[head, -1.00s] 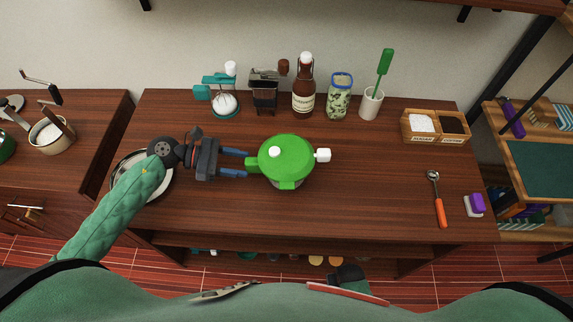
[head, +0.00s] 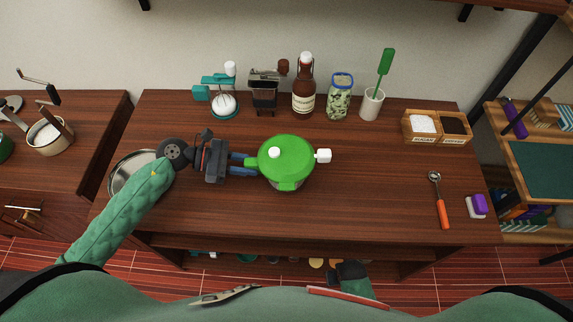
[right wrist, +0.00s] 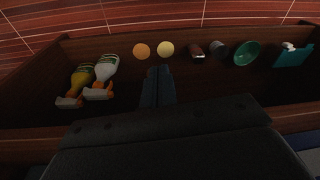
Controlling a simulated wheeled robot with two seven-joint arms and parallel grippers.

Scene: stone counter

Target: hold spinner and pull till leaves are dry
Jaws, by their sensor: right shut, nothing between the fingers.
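The green-lidded salad spinner (head: 285,155) stands upright on the wooden counter. It has a white knob (head: 274,152) on the lid, a white pull handle (head: 323,156) on its right side and a green grip (head: 252,162) on its left. My left gripper (head: 245,163) reaches in from the left with its blue fingers on either side of this grip; whether they press on it is too small to tell. No leaves are visible inside the spinner. My right gripper (right wrist: 157,85) is shut and empty, low in front of the counter, above the shelf underneath.
A metal pan (head: 128,177) lies under my left arm. A brown bottle (head: 304,92), a blue-lidded jar (head: 340,95) and other items line the back. A spoon with an orange handle (head: 442,212) and a purple-and-white block (head: 478,206) lie right.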

